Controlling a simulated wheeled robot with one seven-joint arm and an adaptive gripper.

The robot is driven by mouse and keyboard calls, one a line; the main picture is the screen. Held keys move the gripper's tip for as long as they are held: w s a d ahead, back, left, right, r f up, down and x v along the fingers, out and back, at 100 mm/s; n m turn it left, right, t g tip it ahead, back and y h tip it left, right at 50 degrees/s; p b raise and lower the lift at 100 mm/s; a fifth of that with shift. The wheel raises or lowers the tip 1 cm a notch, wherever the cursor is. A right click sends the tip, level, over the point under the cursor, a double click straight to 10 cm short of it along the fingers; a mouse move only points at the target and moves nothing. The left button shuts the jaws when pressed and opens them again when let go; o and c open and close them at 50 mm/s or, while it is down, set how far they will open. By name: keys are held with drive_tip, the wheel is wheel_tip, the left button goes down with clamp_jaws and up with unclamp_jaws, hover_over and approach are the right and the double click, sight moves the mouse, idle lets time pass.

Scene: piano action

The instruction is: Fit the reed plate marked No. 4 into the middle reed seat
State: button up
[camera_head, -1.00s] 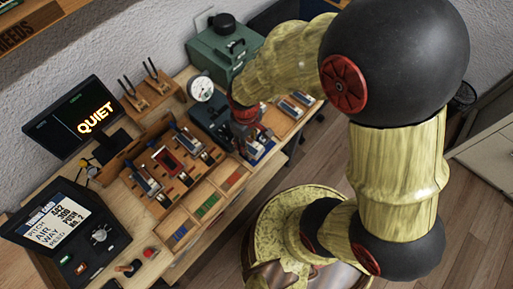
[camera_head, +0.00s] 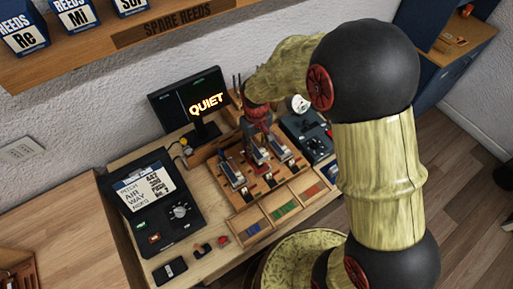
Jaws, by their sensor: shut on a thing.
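My gripper (camera_head: 258,137) points down over the middle of the wooden reed board (camera_head: 248,196). It is shut on a small plate (camera_head: 259,153), which I take for the reed plate; its marking is too small to read. The plate is at or just above the middle seat, and I cannot tell whether it touches. The middle seat itself is mostly hidden by my gripper and the plate. A metal and blue reed unit (camera_head: 232,173) stands in the left seat, and another (camera_head: 279,147) in the right seat.
In front of the board is a wooden tray (camera_head: 268,228) with coloured strips. A monitor (camera_head: 184,101) reading QUIET stands behind left. A dark blue device (camera_head: 306,132) with a gauge stands right.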

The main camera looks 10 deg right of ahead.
drive_tip(key=shift+a+f+b, duration=0.2)
drive_tip(key=shift+f+b, duration=0.2)
drive_tip(key=shift+f, duration=0.25)
wheel_tip(320, 180, down, 4)
drive_tip(key=shift+d+r+b, duration=0.1)
drive_tip(key=shift+r+b, duration=0.05)
drive_tip(key=shift+b, duration=1.1)
drive_tip(key=shift+f, duration=0.4)
drive_tip(key=shift+f, duration=0.55)
idle(0.4)
drive_tip(key=o, duration=1.3)
wheel_tip(320, 180, up, 12)
